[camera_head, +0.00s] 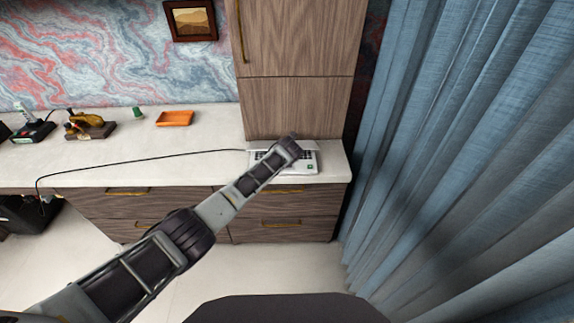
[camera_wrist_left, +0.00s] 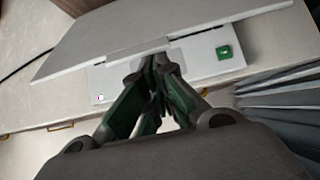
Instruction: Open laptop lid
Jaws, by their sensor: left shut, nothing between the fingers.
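The white laptop (camera_head: 308,163) lies on the right end of the white desktop, partly covered by my left arm. Some dark keys show beside the arm, so the lid is raised off the base; its exact angle is unclear. In the left wrist view the pale lid (camera_wrist_left: 100,33) spans above the base (camera_wrist_left: 200,67), which has a green square at one corner. My left gripper (camera_wrist_left: 155,66) is shut and empty, its tips close to the lid's near edge; I cannot tell whether they touch. In the head view the fingers are hidden behind my wrist. My right gripper is not in view.
A tall wooden cabinet (camera_head: 296,105) stands right behind the laptop. Blue curtains (camera_head: 440,140) hang to the right. A black cable (camera_head: 140,160) crosses the desktop (camera_head: 205,170) to the laptop. An orange tray (camera_head: 174,119) and a green cup (camera_head: 137,113) stand farther left.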

